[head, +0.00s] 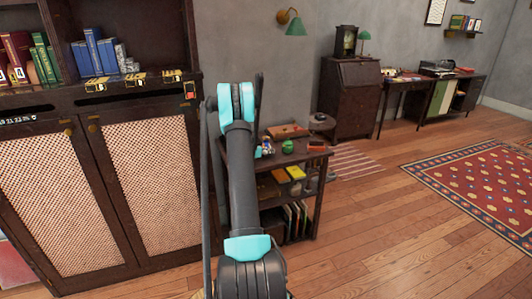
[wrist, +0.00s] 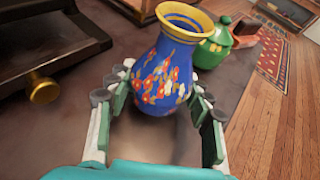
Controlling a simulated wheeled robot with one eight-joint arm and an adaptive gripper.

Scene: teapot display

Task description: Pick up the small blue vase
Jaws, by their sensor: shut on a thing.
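The small blue vase (wrist: 165,72) has a yellow rim and red, orange and white flowers. In the wrist view it stands upright between the fingers of my gripper (wrist: 155,108). The fingers are closed on its lower body from both sides. In the head view a small bit of blue, likely the vase (head: 266,147), shows on top of the small dark shelf unit (head: 315,160). My arm hides most of it and the gripper there.
A green lidded pot (wrist: 213,47) stands close behind the vase to the right. A dark wooden case with a brass knob (wrist: 42,88) is at the left. A tall cabinet (head: 150,185) stands left of my arm. Open floor (head: 380,240) lies to the right.

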